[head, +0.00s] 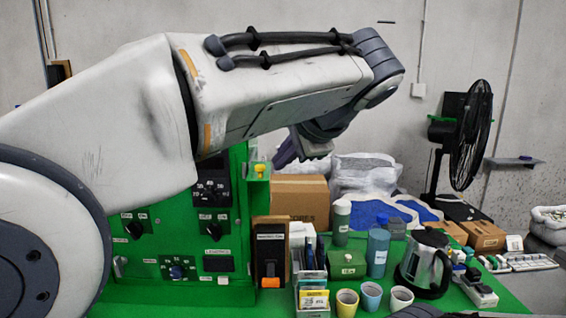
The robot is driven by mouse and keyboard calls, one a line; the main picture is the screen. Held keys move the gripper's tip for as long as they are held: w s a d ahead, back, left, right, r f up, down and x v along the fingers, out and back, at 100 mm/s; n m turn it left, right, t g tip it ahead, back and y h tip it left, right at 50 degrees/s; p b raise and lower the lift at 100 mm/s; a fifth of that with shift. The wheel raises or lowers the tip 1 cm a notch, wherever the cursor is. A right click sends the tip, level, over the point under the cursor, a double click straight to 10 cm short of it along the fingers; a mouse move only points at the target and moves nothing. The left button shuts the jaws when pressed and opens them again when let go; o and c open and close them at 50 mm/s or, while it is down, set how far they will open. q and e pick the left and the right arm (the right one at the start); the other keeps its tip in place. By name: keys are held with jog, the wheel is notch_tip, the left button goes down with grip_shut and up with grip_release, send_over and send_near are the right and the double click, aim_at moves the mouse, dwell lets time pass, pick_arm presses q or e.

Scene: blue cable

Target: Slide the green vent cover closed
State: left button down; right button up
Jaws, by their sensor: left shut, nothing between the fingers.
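My left arm comes in from the left and crosses high in front of a green control panel (205,298). Its gripper (286,152) hangs at the panel's upper right, mostly hidden behind my own wrist link. It is shut and empty. The panel carries black dials (212,226), a rocker switch (218,264) and small white labels. I cannot pick out a green vent cover; my arm hides the panel's upper left. A small yellow knob (260,169) sits on a green bracket at the panel's upper right edge. My right gripper does not show.
Right of the panel, the green table holds a black and orange device (270,258), several cups (372,295), a blue bottle (377,252), a green box (346,263) and a steel kettle (425,262). Cardboard boxes (300,198) and a black fan (471,125) stand behind.

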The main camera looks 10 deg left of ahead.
aim_at(262, 171)
pick_arm(q)
jog(key=w+a+f, duration=0.1)
jog(key=w+a+f+p, duration=0.1)
jog(key=w, duration=0.1)
jog(key=w+a+f+p, duration=0.1)
jog(key=w+a, duration=0.1)
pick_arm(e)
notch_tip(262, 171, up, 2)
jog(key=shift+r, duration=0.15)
